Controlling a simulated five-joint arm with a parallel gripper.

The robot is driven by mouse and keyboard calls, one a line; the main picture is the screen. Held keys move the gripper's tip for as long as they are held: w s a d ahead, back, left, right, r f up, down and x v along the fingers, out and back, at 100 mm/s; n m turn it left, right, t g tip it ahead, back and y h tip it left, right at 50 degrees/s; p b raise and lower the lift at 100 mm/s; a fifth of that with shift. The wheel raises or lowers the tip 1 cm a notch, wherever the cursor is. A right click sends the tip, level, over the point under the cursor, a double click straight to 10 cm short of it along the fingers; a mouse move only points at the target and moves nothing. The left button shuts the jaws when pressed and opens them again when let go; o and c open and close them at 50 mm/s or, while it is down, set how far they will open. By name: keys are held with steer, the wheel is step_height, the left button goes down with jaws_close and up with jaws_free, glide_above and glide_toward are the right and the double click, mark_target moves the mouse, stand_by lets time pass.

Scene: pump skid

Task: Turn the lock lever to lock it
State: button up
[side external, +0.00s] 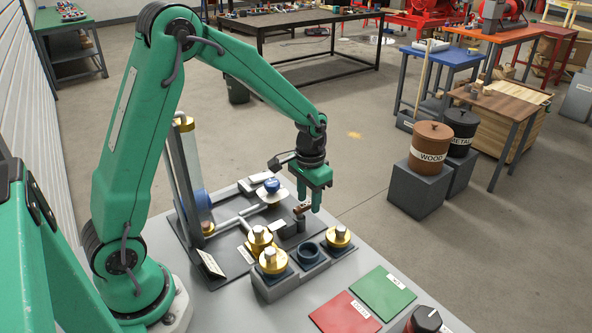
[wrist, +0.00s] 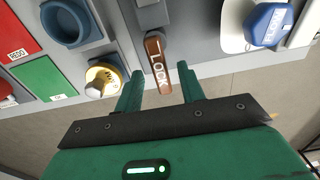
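The lock lever (wrist: 157,65) is a brown handle with white "LOCK" lettering. In the wrist view it reaches from a grey mount down between my gripper's two green fingers. My gripper (wrist: 162,85) is open around the lever's end, with a gap showing on both sides. In the side view my gripper (side external: 316,203) points down over the skid, and the brown lever (side external: 301,208) shows beside its fingers, partly hidden. I cannot tell from the frames whether the fingers touch it.
A blue knob (wrist: 268,24) is right of the lever in the wrist view. A gold fitting (wrist: 103,80) and an empty dark blue socket (wrist: 66,22) are on the left. Red (side external: 345,313) and green (side external: 382,292) pads lie at the table's front, near a black knob (side external: 424,321).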

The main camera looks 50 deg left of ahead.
mark_target(307, 204)
steer(key=shift+r, duration=3.85)
steer(key=s+d+r+t, duration=0.1)
steer(key=s+r, duration=0.4)
steer(key=s, duration=0.5)
steer(key=s+d+r+t, duration=0.1)
steer(key=s+r+t, duration=0.3)
steer(key=s, duration=0.6)
steer(key=shift+d+r+t, duration=0.2)
steer(key=shift+r+t, duration=0.1)
steer(key=shift+r, duration=0.4)
